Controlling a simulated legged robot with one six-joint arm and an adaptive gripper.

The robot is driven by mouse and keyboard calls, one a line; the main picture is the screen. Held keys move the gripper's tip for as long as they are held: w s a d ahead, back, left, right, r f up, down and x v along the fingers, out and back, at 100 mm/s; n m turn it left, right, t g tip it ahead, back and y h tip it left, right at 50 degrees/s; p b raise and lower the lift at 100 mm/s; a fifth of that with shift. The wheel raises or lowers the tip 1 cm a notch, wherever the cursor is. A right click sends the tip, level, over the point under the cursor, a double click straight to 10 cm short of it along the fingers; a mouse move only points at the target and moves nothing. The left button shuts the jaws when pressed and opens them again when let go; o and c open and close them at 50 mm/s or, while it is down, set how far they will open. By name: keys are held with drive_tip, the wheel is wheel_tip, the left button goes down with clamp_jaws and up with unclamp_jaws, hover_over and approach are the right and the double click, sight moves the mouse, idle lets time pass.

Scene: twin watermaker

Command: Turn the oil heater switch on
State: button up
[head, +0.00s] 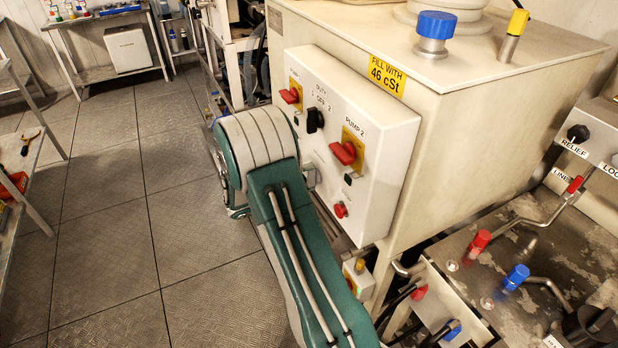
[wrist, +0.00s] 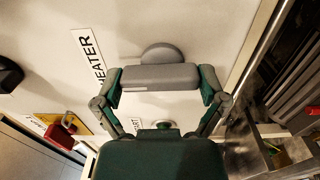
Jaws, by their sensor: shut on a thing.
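The oil heater switch (wrist: 160,76) is a grey bar handle on a round grey base, on a white panel face in the wrist view. A white label reading HEATER (wrist: 91,60) is to its left. The bar lies nearly crosswise in the picture. My gripper (wrist: 162,84) is shut on the bar, with one green-padded finger at each end. In the head view my arm hides the switch and the gripper.
The head view shows a white control box (head: 385,160) with red pump switches (head: 344,152) and a black duty switch (head: 314,119). In the wrist view a red switch (wrist: 60,135) is at lower left and metal framework (wrist: 285,75) at right. Open floor (head: 110,200) lies left of my arm.

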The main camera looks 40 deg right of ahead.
drive_tip(key=shift+s+f, duration=0.1)
drive_tip(key=shift+f, duration=0.1)
idle(0.4)
drive_tip(key=o, duration=0.8)
drive_tip(key=shift+d, duration=0.1)
drive_tip(key=v, duration=1.2)
drive_tip(key=shift+m, duration=0.3)
